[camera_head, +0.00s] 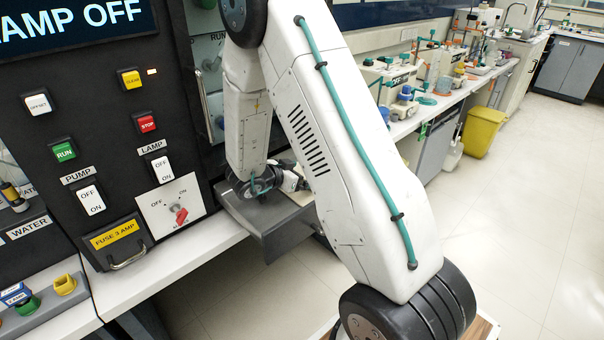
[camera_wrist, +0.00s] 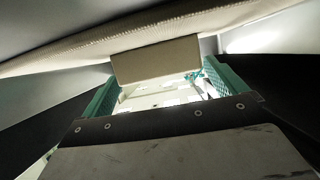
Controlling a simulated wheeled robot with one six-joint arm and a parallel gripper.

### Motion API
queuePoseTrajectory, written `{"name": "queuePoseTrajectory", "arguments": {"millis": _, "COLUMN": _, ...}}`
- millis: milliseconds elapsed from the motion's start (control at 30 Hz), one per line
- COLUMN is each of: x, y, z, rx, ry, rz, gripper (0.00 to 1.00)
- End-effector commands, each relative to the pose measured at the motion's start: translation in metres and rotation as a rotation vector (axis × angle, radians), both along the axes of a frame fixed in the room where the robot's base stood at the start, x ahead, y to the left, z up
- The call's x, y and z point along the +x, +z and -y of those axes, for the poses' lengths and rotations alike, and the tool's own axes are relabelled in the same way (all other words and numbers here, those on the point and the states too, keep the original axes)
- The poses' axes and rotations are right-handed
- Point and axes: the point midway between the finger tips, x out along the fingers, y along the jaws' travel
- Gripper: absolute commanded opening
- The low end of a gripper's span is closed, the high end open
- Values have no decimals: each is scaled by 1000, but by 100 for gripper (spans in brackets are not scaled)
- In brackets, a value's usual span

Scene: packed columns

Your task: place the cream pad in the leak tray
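The cream pad shows in the wrist view as a broad, ribbed slab (camera_wrist: 75,52) across the top, with a plain cream block (camera_wrist: 155,60) in front of it. My gripper (camera_wrist: 161,72) has its teal fingers at the two ends of this block and looks shut on it. In the head view, my gripper (camera_head: 289,180) is over the grey leak tray (camera_head: 268,222), which juts out from the black panel. A cream edge (camera_head: 302,196) shows beside it. My arm hides much of the tray and pad, so I cannot tell whether the pad touches the tray.
The black control panel (camera_head: 110,150) with switches stands left of the tray. A white ledge (camera_head: 190,262) runs below it. A cluttered lab bench (camera_head: 430,105) and a yellow bin (camera_head: 483,132) are at the back right. The floor at the right is clear.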

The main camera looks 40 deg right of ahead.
Motion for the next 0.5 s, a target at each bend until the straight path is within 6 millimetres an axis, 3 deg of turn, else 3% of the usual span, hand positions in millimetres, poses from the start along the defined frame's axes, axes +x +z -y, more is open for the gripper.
{"name": "queuePoseTrajectory", "arguments": {"millis": 33, "x": -8, "y": -10, "z": -1, "rx": 7, "ry": 0, "rz": -29, "gripper": 100}}
{"name": "queuePoseTrajectory", "arguments": {"millis": 167, "x": -8, "y": -10, "z": -1, "rx": 8, "ry": 1, "rz": -30, "gripper": 100}}
{"name": "queuePoseTrajectory", "arguments": {"millis": 367, "x": -8, "y": 2, "z": -1, "rx": 8, "ry": 1, "rz": -29, "gripper": 100}}
{"name": "queuePoseTrajectory", "arguments": {"millis": 500, "x": -7, "y": 13, "z": -25, "rx": 6, "ry": 6, "rz": -26, "gripper": 100}}
